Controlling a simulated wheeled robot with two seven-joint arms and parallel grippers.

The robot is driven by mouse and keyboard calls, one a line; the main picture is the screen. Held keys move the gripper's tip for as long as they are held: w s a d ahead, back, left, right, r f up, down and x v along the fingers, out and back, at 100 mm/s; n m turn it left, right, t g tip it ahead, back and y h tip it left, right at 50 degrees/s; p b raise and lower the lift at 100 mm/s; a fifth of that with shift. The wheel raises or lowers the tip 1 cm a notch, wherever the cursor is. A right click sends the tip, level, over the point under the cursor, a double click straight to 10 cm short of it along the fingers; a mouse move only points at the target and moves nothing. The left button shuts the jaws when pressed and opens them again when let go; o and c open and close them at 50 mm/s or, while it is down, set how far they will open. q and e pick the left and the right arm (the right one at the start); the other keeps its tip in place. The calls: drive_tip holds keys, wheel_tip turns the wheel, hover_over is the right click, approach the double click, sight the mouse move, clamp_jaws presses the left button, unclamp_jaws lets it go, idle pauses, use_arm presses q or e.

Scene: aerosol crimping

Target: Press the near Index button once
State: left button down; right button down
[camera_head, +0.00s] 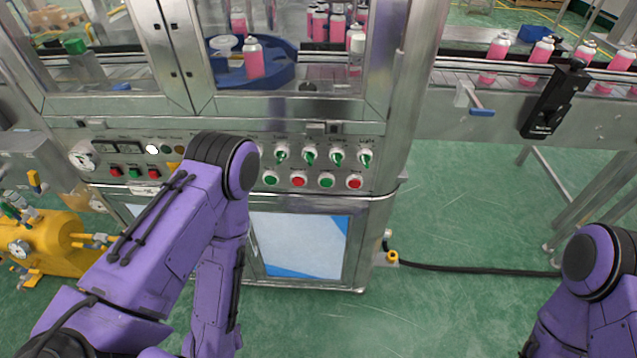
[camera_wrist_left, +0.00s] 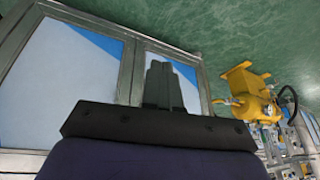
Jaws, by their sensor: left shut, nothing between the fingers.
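The machine's control panel (camera_head: 220,185) runs across its front in the head view. Its right part carries a lower row of round buttons: green (camera_head: 271,177), red (camera_head: 298,180), green (camera_head: 327,180) and red (camera_head: 354,181). Labels are too small to read, so I cannot tell which is the near Index button. My left arm covers the middle of the panel. My left gripper shows only in the left wrist view (camera_wrist_left: 162,70), shut and empty, with the lower cabinet panels (camera_wrist_left: 75,65) behind it. My right gripper is out of view; only its arm shows at lower right.
Green selector knobs (camera_head: 310,156) sit above the buttons. A yellow pump-like unit (camera_head: 45,245) stands at left. A conveyor (camera_head: 465,90) with pink cans extends right. A black hose (camera_head: 470,269) lies on the otherwise open green floor.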

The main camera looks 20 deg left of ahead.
sight(326, 183)
use_arm(q)
drive_tip(key=w+d+r+m+t+h, duration=0.1)
drive_tip(key=w+d+r+t+h, duration=0.2)
drive_tip(key=w, duration=0.5)
drive_tip(key=w+d+r+m+t+h, duration=0.1)
drive_tip(key=w+d+r+m+t, duration=0.15)
drive_tip(key=w+d+r, duration=0.45)
drive_tip(key=w+d+r+m+t+h, duration=0.1)
drive_tip(key=w+d+r+t+h, duration=0.1)
drive_tip(key=r, duration=0.4)
drive_tip(key=w+d+r+m+t+h, duration=0.2)
drive_tip(key=w+d+r+h, duration=0.2)
drive_tip(key=w+r, duration=0.2)
drive_tip(key=shift+w, duration=0.2)
drive_tip(key=w+a, duration=0.2)
drive_tip(key=w, duration=0.6)
drive_tip(key=shift+w+a+p, duration=0.2)
drive_tip(key=shift+w+p, duration=0.05)
drive_tip(key=shift+p, duration=0.1)
drive_tip(key=shift+w, duration=0.15)
drive_tip(key=shift+w+a, duration=0.1)
drive_tip(key=shift+w, duration=0.1)
